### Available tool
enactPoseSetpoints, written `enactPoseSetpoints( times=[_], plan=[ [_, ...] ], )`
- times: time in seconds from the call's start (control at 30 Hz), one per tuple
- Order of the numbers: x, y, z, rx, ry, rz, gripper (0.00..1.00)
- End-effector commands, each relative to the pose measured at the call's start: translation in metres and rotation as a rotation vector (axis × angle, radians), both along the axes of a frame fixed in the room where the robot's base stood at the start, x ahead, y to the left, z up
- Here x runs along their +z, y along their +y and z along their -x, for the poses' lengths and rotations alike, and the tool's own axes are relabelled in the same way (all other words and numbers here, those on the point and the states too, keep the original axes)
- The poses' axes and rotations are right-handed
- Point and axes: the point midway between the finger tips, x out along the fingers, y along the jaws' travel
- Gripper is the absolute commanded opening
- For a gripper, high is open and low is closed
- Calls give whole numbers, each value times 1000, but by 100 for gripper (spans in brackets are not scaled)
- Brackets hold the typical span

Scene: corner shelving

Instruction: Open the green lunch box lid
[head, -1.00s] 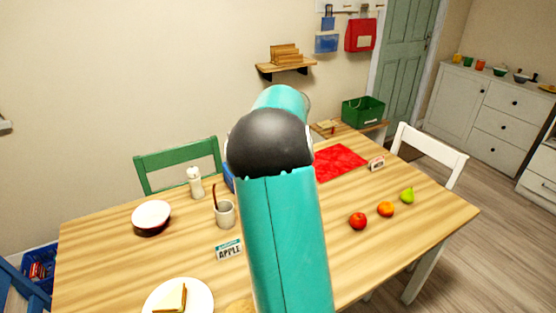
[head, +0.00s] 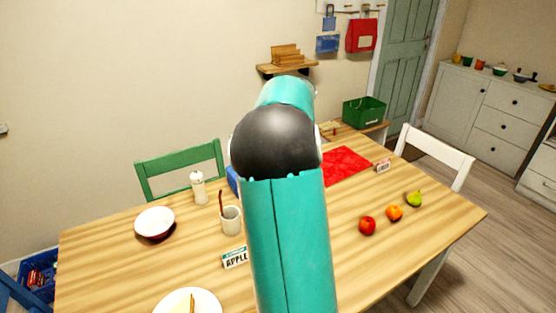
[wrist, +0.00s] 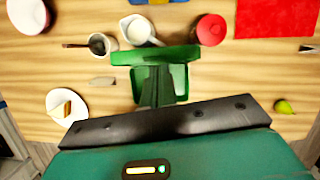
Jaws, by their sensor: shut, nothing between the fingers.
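The green lunch box (wrist: 179,80) lies on the wooden table in the middle of the wrist view. A green strip, which looks like part of its lid (wrist: 135,58), runs across its far side; how far the lid stands open is unclear. My gripper (wrist: 157,74) is shut and empty, its dark fingers over the box, overlapping it in the picture. I cannot tell whether they touch it. In the head view my arm hides both the lunch box and the gripper.
A mug (wrist: 103,44), white jug (wrist: 140,31) and red round container (wrist: 209,29) stand just beyond the box. A sandwich plate (head: 172,304) and "APPLE" card (head: 235,258) are left; an apple (head: 367,226), orange (head: 394,213) and pear (head: 415,199) are right. A red mat (head: 346,166) lies behind.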

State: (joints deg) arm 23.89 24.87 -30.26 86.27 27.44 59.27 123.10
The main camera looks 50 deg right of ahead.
Motion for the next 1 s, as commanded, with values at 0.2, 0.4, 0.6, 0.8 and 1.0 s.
enactPoseSetpoints(
  times=[0.2,0.4,0.6,0.8,1.0],
  plan=[
    [-5,4,-11,406,60,110,0],
    [-9,7,-21,802,108,211,0],
    [-10,9,-31,1197,145,307,0],
    [-10,10,-39,1590,172,401,0],
    [-10,10,-46,1983,187,491,0]
  ],
)
